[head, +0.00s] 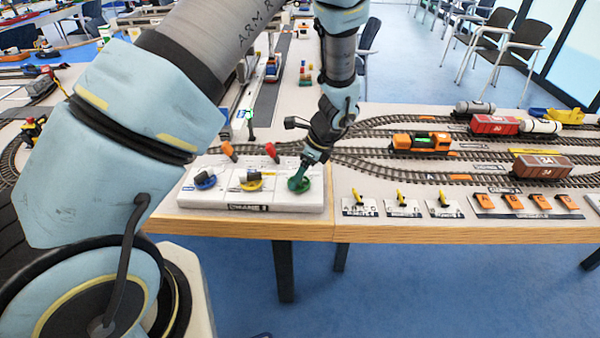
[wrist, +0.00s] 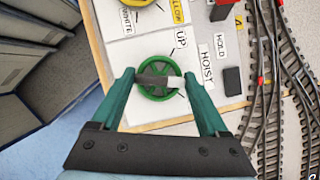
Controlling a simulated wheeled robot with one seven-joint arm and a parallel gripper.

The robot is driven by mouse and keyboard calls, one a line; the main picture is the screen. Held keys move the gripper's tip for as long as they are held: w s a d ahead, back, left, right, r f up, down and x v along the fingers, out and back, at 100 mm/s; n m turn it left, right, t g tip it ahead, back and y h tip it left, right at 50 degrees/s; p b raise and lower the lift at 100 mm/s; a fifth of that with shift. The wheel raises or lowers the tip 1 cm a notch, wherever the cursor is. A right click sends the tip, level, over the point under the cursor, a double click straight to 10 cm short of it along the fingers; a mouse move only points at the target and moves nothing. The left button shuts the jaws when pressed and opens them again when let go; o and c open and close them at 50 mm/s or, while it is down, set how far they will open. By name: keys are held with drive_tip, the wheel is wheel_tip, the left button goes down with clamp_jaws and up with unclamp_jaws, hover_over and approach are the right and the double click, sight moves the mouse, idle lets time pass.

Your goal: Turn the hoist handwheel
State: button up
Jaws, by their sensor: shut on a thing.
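The hoist handwheel (wrist: 160,92) is a green spoked wheel with a grey bar across its middle, beside the labels "UP" and "HOIST" in the wrist view. In the head view the green wheel (head: 296,186) is the rightmost of three on the white crane panel (head: 215,200). My gripper (wrist: 159,77) points down at it, with one teal finger on each side, shut on it. In the head view my gripper (head: 302,174) covers part of the wheel.
A yellow wheel (head: 251,184) and a blue wheel (head: 204,182) sit to the left on the panel. Tracks with wagons (head: 542,165) and small yellow levers (head: 401,198) lie to the right. The table's front edge is close.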

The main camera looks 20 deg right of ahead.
drive_tip(key=shift+c, duration=1.4)
drive_tip(key=shift+n, duration=0.3)
drive_tip(key=n+g, duration=0.1)
drive_tip(key=n, duration=0.2)
drive_tip(key=n+g+y+b, duration=0.1)
drive_tip(key=n, duration=0.2)
drive_tip(key=shift+w, duration=0.1)
drive_tip(key=n+g, duration=0.1)
drive_tip(key=n, duration=0.2)
drive_tip(key=n+g+b, duration=0.1)
drive_tip(key=n, duration=0.2)
drive_tip(key=shift+d+n+g, duration=0.1)
drive_tip(key=shift+n+g, duration=0.3)
drive_tip(key=shift+w, duration=0.1)
drive_tip(key=o, duration=1.2)
drive_tip(key=shift+o, duration=0.2)
